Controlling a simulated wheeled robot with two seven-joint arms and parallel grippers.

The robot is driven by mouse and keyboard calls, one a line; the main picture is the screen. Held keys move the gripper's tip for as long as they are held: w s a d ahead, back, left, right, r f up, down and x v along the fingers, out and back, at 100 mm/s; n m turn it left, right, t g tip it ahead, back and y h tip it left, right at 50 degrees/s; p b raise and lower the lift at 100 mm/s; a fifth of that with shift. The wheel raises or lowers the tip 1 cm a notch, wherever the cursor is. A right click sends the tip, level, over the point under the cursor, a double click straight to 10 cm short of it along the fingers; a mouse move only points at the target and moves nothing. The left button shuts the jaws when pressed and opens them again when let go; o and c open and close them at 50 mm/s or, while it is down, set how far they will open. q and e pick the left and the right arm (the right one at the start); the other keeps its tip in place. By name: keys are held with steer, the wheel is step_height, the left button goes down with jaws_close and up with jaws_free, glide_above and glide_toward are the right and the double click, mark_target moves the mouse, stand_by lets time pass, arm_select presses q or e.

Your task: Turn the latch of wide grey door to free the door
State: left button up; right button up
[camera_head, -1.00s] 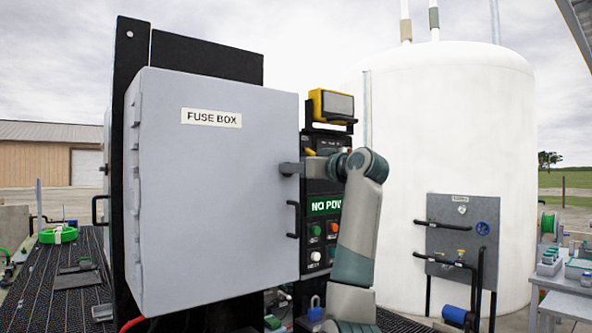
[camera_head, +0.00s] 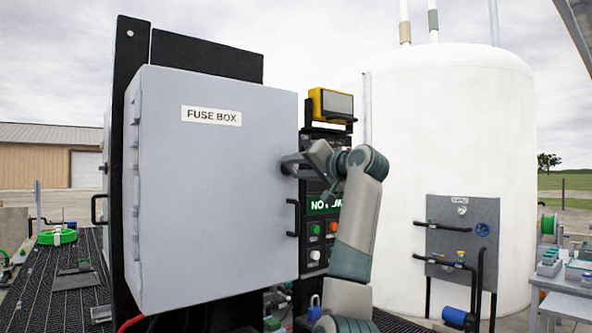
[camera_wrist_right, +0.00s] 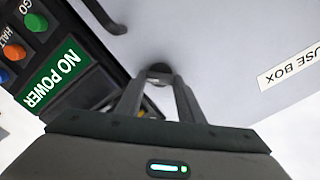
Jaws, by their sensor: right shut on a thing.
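The wide grey door (camera_head: 215,220) of the fuse box fills the left middle of the head view and is closed. Its label (camera_head: 211,115) reads FUSE BOX. My right gripper (camera_head: 290,165) is at the door's right edge, above the black handle (camera_head: 294,218). In the right wrist view, my right gripper (camera_wrist_right: 160,85) is shut on the small dark latch (camera_wrist_right: 158,69) on the door face. The fingers hide much of the latch, so its exact angle is hard to tell. My left gripper is not in view.
A control panel (camera_head: 315,242) with a green NO POWER sign (camera_head: 323,205) and several buttons stands close to the right of the door, behind my right arm. A yellow lamp (camera_head: 331,104) sits above it. A white tank (camera_head: 450,120) stands further right.

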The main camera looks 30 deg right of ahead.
steer(key=m, duration=0.5)
steer(key=shift+m+b, duration=0.3)
steer(key=shift+f+m, duration=0.1)
steer(key=shift+m, duration=1)
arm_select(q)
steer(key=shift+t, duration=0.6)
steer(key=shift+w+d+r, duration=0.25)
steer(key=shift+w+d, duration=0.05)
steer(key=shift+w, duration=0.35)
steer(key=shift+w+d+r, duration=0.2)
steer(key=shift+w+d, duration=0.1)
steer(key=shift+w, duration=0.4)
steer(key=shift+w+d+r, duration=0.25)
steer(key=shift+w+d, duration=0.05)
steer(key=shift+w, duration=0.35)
arm_select(e)
steer(key=shift+m, duration=0.8)
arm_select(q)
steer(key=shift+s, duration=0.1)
arm_select(e)
steer(key=o, duration=1.1)
steer(key=shift+d, duration=0.1)
steer(key=shift+c, duration=0.2)
arm_select(q)
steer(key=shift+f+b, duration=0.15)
steer(key=shift+b, duration=0.15)
arm_select(e)
steer(key=shift+s, duration=0.15)
